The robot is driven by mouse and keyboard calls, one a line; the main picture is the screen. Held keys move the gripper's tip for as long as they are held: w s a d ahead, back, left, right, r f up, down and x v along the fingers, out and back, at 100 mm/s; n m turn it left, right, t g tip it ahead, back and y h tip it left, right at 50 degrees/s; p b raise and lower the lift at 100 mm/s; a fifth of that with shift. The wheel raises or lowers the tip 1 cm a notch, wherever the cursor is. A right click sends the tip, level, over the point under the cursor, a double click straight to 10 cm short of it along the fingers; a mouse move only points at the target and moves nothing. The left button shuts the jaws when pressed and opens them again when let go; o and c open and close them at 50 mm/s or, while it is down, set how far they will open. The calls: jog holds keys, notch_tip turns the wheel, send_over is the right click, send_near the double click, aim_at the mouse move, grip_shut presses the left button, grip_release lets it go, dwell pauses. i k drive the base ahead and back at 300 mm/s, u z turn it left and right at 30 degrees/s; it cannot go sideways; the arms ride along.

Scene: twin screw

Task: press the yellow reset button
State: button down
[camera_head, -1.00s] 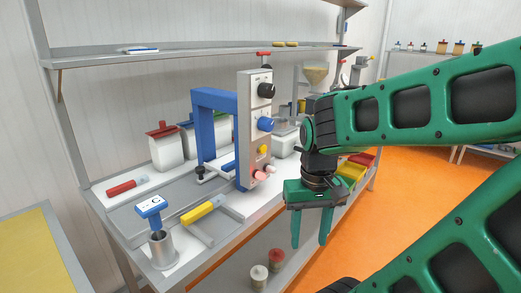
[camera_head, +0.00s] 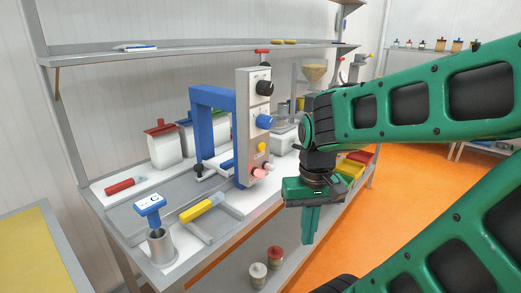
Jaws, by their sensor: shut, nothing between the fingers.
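The yellow reset button (camera_head: 262,147) is a small round knob on the grey upright panel (camera_head: 253,105) of the blue frame machine. My green gripper (camera_head: 310,238) is shut and empty. It points down in front of the bench, to the right of and lower than the yellow button, apart from the panel.
A yellow-handled tool (camera_head: 202,208) lies near the front edge. Yellow and red bins (camera_head: 350,170) stand behind my gripper. Open orange floor (camera_head: 375,220) lies to the right.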

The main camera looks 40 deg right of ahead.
aim_at(260, 145)
jog(key=z, duration=0.6)
jog(key=k, duration=0.95)
jog(key=u, duration=0.4)
jog(key=i, duration=0.5)
jog(key=z, duration=0.1)
